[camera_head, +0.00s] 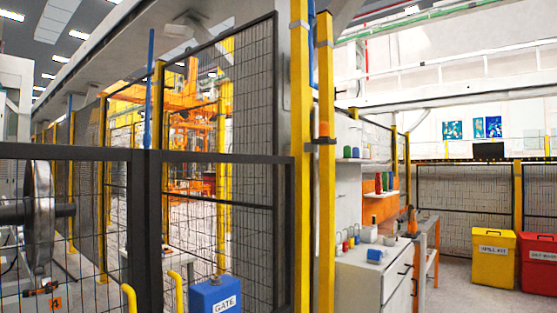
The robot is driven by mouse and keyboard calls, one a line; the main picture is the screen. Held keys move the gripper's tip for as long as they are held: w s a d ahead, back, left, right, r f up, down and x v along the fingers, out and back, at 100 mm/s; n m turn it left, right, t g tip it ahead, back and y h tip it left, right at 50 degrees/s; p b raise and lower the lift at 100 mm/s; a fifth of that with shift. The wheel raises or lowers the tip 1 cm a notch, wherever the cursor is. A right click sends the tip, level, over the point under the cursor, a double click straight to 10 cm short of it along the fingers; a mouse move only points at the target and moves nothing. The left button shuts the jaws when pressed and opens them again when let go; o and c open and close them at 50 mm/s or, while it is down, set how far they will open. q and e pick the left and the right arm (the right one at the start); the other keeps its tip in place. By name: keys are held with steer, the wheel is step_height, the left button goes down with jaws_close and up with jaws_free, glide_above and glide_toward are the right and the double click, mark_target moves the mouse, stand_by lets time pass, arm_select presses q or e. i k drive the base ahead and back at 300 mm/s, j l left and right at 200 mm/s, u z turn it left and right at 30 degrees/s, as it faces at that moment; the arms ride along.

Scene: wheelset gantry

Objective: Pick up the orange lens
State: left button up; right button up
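I cannot make out a lens for certain. A small orange piece (323,130) sits on the yellow post right of centre, just above a dark band; it is too small to tell whether it is the orange lens. Another small orange-red object (411,220) stands upright near the workbench at right, and its kind is unclear. Neither of my grippers is in view.
A dark mesh fence (220,158) crosses the left and centre, with a blue GATE box (214,297) before it. A white cabinet (358,282) holds small coloured items. Yellow (493,258) and red (538,264) bins stand right. Floor before them is clear.

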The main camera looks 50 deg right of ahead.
mark_target(324, 128)
steer(key=l+u, duration=0.25)
steer(key=l, duration=0.6)
steer(key=k+l+u, duration=0.1)
steer(key=l+u, duration=0.15)
steer(key=l, duration=1.25)
steer(key=k+l, duration=0.1)
steer(key=l, duration=0.45)
steer(key=l+u, duration=0.1)
steer(key=l, duration=0.5)
steer(key=k, duration=0.1)
